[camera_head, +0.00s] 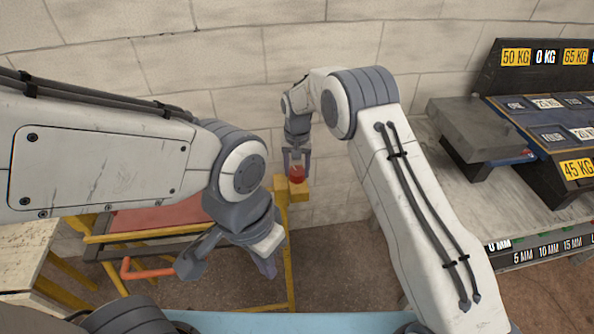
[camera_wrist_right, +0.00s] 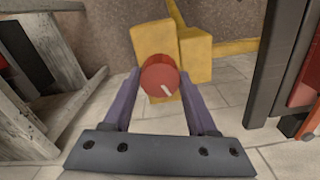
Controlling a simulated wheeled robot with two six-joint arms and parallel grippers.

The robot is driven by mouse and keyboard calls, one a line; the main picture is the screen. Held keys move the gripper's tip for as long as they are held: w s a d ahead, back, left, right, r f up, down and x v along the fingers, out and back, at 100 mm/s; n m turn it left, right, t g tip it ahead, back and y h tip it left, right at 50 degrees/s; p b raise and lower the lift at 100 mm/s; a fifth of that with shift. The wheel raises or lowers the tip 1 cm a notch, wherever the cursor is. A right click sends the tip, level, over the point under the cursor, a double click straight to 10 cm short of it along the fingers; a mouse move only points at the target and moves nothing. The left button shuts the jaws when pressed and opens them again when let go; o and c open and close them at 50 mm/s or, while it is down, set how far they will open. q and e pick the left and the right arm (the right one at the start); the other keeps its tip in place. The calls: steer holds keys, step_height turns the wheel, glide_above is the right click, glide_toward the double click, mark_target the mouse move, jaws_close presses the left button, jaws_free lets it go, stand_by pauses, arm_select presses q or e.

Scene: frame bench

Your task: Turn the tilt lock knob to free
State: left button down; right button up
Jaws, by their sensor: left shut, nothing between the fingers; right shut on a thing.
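The tilt lock knob (camera_head: 297,173) is a small red round knob on a yellow block at the top corner of the yellow frame (camera_head: 290,235). In the right wrist view the red knob (camera_wrist_right: 161,76) shows a white pointer mark toward its lower right. My right gripper (camera_wrist_right: 158,88) is shut on the knob, with one purple finger on each side; it also shows in the head view (camera_head: 297,160). My left gripper (camera_head: 268,267) is shut and empty, lower and nearer, in front of the yellow frame. The left arm covers part of the frame.
An orange crank handle (camera_head: 145,270) sticks out at the frame's lower left. A reddish panel (camera_head: 160,214) lies within the frame. At right a bench (camera_head: 450,190) carries a dark rack with weight labels. A pale wooden stand (camera_head: 22,250) is at far left.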

mark_target(297, 171)
steer(key=n, duration=0.6)
steer(key=shift+r+b, duration=0.1)
steer(key=shift+b, duration=0.2)
steer(key=n, duration=0.5)
steer(key=shift+w+n, duration=0.1)
steer(key=shift+n, duration=0.3)
steer(key=o, duration=1.4)
steer(key=shift+c, duration=0.2)
step_height(297, 171, up, 10)
steer(key=b, duration=0.2)
steer(key=shift+r, duration=0.25)
